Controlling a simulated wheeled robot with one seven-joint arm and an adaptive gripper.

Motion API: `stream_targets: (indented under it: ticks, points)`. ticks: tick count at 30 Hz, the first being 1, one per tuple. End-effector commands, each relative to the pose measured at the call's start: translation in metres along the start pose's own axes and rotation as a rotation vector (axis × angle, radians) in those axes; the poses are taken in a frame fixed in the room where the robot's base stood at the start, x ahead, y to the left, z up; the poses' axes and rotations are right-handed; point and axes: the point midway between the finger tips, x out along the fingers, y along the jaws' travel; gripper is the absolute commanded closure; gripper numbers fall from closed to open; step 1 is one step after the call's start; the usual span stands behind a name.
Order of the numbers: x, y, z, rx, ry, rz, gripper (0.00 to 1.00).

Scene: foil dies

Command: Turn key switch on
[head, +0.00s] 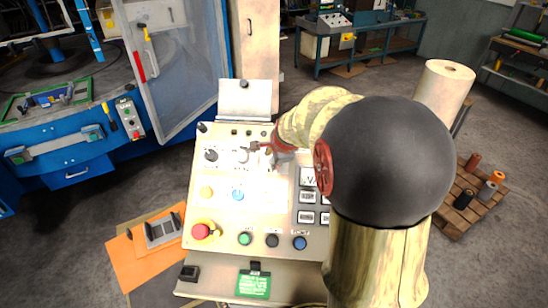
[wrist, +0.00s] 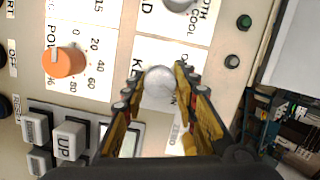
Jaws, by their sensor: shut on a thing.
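The key switch (wrist: 160,84) shows in the wrist view as a pale round metal piece on the light panel, with partly covered lettering around it, including "K" and "ON". My gripper (wrist: 160,92) has its two yellow-and-black fingers closed in on either side of it and is shut on it. Which way the key is turned I cannot tell. In the head view, my gripper (head: 258,148) reaches the upper middle of the control panel (head: 222,219). The key switch cannot be made out there behind the fingers and arm.
In the wrist view, an orange knob (wrist: 65,61) and a grey "UP" button (wrist: 70,138) sit left of the key, and another silver knob (wrist: 178,4) sits above. In the head view, a red emergency button (head: 201,231) is at the panel's lower left. My arm covers the panel's right side.

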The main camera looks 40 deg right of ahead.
Motion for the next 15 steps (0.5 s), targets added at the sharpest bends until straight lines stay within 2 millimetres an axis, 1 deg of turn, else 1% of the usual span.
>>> stream_targets:
  ticks: [6, 15]
  points:
    - [-0.0016, -0.0003, -0.0001, 0.138, 0.000, -0.030, 0.96]
    - [-0.0007, 0.0003, 0.0000, 0.236, 0.000, -0.052, 0.96]
